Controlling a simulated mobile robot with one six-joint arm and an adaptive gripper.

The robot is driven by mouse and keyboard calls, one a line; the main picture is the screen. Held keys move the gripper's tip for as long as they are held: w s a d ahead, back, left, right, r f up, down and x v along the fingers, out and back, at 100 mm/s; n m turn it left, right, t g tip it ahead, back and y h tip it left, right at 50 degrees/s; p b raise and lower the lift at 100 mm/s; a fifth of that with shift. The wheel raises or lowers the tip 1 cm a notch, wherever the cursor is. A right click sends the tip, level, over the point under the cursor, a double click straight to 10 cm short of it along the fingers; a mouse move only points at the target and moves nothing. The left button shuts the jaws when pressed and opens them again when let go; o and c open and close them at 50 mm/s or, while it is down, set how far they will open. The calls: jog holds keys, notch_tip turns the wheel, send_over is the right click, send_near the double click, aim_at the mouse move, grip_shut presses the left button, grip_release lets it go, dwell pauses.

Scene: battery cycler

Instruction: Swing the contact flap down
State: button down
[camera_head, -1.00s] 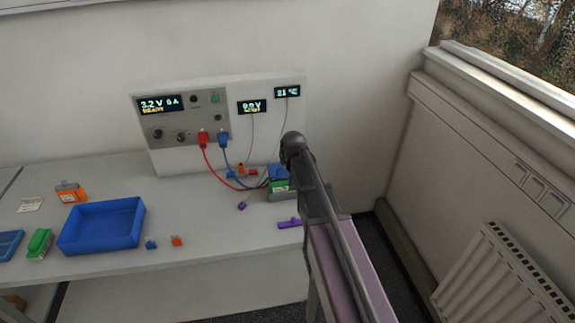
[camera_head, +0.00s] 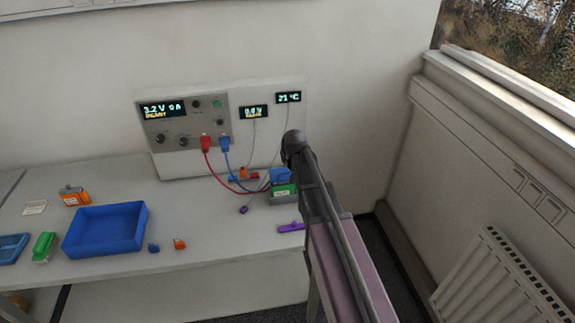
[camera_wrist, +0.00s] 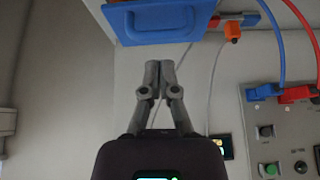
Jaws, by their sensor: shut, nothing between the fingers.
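The blue contact flap (camera_head: 281,175) shows in the head view above a green block (camera_head: 284,190) in a small grey holder, partly hidden by my arm. I cannot tell its exact angle. In the wrist view the blue flap (camera_wrist: 170,22) fills the top middle, with a handle-like bar along its lower edge. My gripper (camera_wrist: 158,68) is shut and empty in the wrist view. Its fingertips point at the flap's lower edge and look a little short of it; touching cannot be made out. In the head view my gripper is hidden behind my arm.
The cycler panel (camera_head: 184,128) stands behind, with red (camera_head: 206,143) and blue (camera_head: 225,144) plugs and cables running to the holder. A purple piece (camera_head: 291,228) lies at the bench's front edge. A blue tray (camera_head: 105,230) stands left. A wall and radiator (camera_head: 500,275) are at right.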

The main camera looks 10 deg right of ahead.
notch_tip(320, 180, up, 2)
jog(key=shift+p, duration=0.65)
jog(key=p+v, duration=0.7)
jog(key=v, duration=0.2)
jog(key=shift+s+p, duration=0.35)
jog(key=shift+s, duration=0.15)
jog(key=shift+f, duration=0.1)
jog(key=s+f+g+b, duration=0.3)
jog(key=s+f+b, duration=0.2)
jog(key=s, duration=0.6)
jog(key=s+f+g+b, duration=0.3)
jog(key=s+f+b, duration=0.3)
jog(key=s+f, duration=0.3)
jog(key=shift+s, duration=1.05)
